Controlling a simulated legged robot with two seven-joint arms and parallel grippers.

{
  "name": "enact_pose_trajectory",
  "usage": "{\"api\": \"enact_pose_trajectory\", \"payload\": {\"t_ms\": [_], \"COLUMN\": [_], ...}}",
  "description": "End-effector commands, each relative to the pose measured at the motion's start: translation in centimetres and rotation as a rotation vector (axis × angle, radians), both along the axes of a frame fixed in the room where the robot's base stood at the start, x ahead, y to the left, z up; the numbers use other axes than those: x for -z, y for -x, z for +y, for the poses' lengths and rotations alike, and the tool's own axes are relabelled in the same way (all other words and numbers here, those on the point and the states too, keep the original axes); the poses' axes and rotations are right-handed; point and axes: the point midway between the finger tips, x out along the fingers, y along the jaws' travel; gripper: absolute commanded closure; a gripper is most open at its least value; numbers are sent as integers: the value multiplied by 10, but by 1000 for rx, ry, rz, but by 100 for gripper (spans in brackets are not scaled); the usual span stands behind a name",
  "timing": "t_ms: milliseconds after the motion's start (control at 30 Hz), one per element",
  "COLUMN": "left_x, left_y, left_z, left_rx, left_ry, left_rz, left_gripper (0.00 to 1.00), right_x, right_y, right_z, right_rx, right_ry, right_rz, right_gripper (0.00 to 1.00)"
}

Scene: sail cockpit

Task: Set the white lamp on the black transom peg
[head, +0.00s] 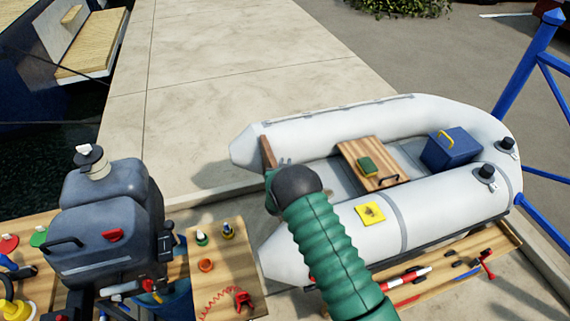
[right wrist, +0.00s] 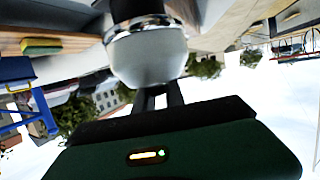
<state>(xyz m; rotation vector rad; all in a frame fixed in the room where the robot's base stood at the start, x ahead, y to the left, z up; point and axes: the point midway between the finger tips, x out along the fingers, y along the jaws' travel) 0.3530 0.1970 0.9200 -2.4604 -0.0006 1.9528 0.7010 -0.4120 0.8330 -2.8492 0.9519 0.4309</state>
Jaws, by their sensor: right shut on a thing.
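The white lamp (right wrist: 148,58) shows in the right wrist view as a pale rounded globe with a chrome collar, between the dark fingers of my right gripper (right wrist: 160,95), which is shut on it. A black cylinder (right wrist: 140,8) adjoins the collar; I cannot tell whether it is the lamp's base or the peg. In the head view my green right arm reaches to the left end of the dinghy (head: 447,128), with the right gripper (head: 283,163) by the wooden transom (head: 268,152). My arm hides the lamp there, and I cannot make out the black peg. My left gripper is out of view.
A dark outboard motor (head: 105,235) stands to the left on a wooden bench with small coloured fittings. The dinghy holds a wooden seat (head: 365,160) with a green-and-yellow sponge, and a blue box (head: 450,150). A plank (head: 480,250) lies in front. Pavement behind is clear.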

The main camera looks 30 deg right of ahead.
Motion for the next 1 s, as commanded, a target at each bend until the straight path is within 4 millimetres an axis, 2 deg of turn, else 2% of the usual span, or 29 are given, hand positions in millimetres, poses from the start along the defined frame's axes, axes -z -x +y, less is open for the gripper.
{"api": "enact_pose_trajectory", "payload": {"t_ms": [67,100,167,467,1000], "left_x": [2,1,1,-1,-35], "left_y": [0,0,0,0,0], "left_z": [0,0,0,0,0], "left_rx": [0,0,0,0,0], "left_ry": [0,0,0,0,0], "left_rz": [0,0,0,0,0], "left_gripper": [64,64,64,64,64], "right_x": [2,1,1,0,-17], "right_y": [0,0,0,1,40], "right_z": [0,0,0,1,31], "right_rx": [0,0,0,0,-1], "right_ry": [1,1,1,-1,-1], "right_rz": [-1,-1,-1,1,2], "right_gripper": [100,82,77,77,77]}}
